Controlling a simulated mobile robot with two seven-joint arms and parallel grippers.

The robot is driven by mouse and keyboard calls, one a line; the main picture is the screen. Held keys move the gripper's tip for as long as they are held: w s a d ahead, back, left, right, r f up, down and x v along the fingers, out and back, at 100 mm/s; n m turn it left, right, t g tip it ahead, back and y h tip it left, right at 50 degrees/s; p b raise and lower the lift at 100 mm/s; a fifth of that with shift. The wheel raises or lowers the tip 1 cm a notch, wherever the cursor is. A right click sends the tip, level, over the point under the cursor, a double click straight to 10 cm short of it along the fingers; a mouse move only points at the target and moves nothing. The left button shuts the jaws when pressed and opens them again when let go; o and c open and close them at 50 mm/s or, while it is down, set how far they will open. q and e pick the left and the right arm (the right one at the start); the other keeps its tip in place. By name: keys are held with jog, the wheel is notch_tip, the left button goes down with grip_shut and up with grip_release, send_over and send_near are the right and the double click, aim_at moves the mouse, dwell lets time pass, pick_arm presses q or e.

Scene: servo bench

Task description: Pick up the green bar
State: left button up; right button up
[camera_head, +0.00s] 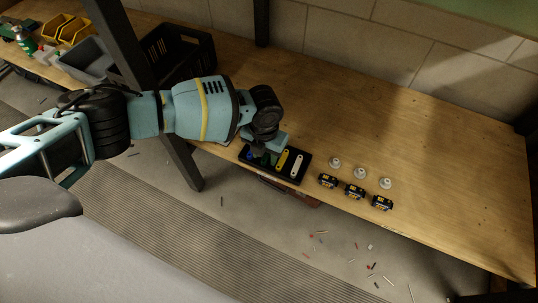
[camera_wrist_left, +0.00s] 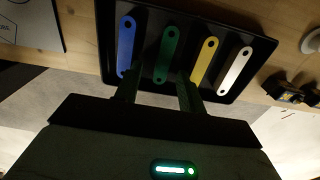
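The green bar (camera_wrist_left: 168,52) lies in a black tray (camera_wrist_left: 147,38) between a blue bar (camera_wrist_left: 127,45) and a yellow bar (camera_wrist_left: 204,60). A white bar (camera_wrist_left: 235,71) lies beyond the yellow one. My left gripper (camera_wrist_left: 158,90) is open, with its fingertips at the near end of the green bar, one to each side. Whether they touch the bar I cannot tell. In the head view the left gripper (camera_head: 267,149) is over the left part of the tray (camera_head: 305,167) and hides much of the green bar. My right gripper is not in view.
Several small black-and-yellow servos (camera_head: 355,191) and white round parts (camera_head: 360,173) stand right of the tray. A black crate (camera_head: 180,55), a grey bin (camera_head: 88,60) and a dark post (camera_head: 130,50) are at the left. The bench's right part is clear.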

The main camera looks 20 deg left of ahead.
aim_at(266, 162)
pick_arm(q)
jog(key=shift+f, duration=0.25)
grip_shut()
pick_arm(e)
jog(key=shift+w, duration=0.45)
pick_arm(q)
jog(key=shift+r, duration=0.1)
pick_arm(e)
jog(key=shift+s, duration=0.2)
pick_arm(q)
jog(key=shift+r+p, duration=0.35)
jog(key=shift+r, duration=0.2)
jog(key=r, duration=0.1)
jog(key=r+p, duration=0.1)
jog(key=s+p, duration=0.1)
jog(key=shift+d+r, duration=0.4)
jog(key=s+d+r+p, duration=0.1)
jog(key=s+d+p, duration=0.4)
jog(key=s+d, duration=0.3)
jog(key=shift+s+d, duration=0.2)
jog(key=shift+s, duration=1.9)
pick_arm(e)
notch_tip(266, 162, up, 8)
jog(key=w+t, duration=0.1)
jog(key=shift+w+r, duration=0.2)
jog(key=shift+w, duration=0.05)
